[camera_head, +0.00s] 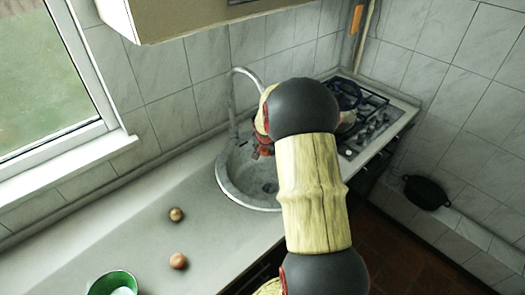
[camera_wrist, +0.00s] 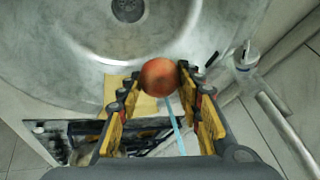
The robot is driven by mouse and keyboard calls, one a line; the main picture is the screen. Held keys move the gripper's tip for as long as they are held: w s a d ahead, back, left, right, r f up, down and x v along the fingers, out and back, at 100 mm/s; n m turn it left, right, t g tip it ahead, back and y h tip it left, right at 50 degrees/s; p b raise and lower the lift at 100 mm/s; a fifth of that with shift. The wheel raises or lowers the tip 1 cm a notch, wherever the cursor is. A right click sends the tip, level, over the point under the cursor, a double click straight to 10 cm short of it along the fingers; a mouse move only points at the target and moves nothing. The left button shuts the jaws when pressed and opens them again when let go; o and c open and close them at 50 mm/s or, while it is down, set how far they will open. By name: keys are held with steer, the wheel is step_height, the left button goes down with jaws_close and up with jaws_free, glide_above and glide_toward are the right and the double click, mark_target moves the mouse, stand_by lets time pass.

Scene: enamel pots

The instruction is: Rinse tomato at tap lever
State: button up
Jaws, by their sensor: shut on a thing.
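My gripper (camera_wrist: 159,80) is shut on the orange-red tomato (camera_wrist: 158,75), with one finger on each side of it in the wrist view. The tomato appears over the near rim of the round metal sink (camera_wrist: 60,60), with the drain at the top of that view. The tap (camera_wrist: 247,55) is to the right of the tomato, apart from it. In the head view the sink (camera_head: 232,180) and curved tap (camera_head: 234,105) stand left of my arm. My arm hides most of the gripper there, and the tomato cannot be made out clearly. I cannot tell whether water runs.
Two round brownish vegetables (camera_head: 176,214) (camera_head: 178,261) lie on the counter (camera_head: 90,240) left of the sink. A green pot (camera_head: 113,284) is at the lower left. A gas stove (camera_head: 375,120) is right of the sink. A black pot (camera_head: 425,192) sits at the far right.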

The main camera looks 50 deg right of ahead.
steer(key=shift+w+b, duration=0.1)
steer(key=shift+b, duration=0.2)
steer(key=shift+w+a+f+b, duration=0.1)
steer(key=shift+w+a+b, duration=0.15)
steer(key=shift+b, duration=0.2)
steer(key=shift+w+a, duration=0.1)
steer(key=s+a+b, duration=0.4)
steer(key=a, duration=0.2)
steer(key=shift+s+a, duration=0.25)
steer(key=shift+s, duration=0.05)
stand_by(0.6)
steer(key=shift+a+r, duration=0.1)
steer(key=shift+r, duration=0.1)
stand_by(0.9)
steer(key=s+a+r, duration=0.3)
steer(key=a, duration=0.1)
steer(key=shift+r, duration=0.4)
